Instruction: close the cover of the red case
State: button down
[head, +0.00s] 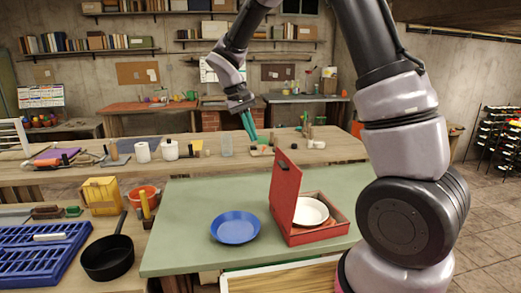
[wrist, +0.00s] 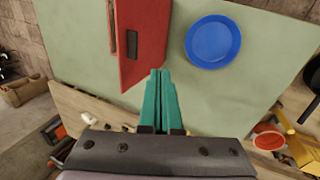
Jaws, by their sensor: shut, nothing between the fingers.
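The red case (head: 322,234) sits on the green table, with a white plate (head: 311,212) inside. Its cover (head: 284,192) stands raised at the case's left side, with a dark handle on its face. The cover also shows in the wrist view (wrist: 146,52), with the dark handle on it. My gripper (head: 250,138) has teal fingers, pressed together and empty. In the head view it appears above and to the left of the cover's top. In the wrist view the fingertips (wrist: 160,72) overlap the picture near the cover's lower edge; I cannot tell contact.
A blue plate (head: 235,227) lies on the green table (head: 185,225) left of the case. A black pan (head: 108,259), a blue rack (head: 40,257), an orange pot and a yellow box stand further left. A wooden bench with jars lies behind. The table's left part is clear.

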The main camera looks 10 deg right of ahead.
jog(key=d+f, duration=0.7)
jog(key=f, duration=0.2)
jog(key=shift+w+f, duration=0.25)
jog(key=shift+f, duration=0.05)
jog(key=shift+d, duration=0.15)
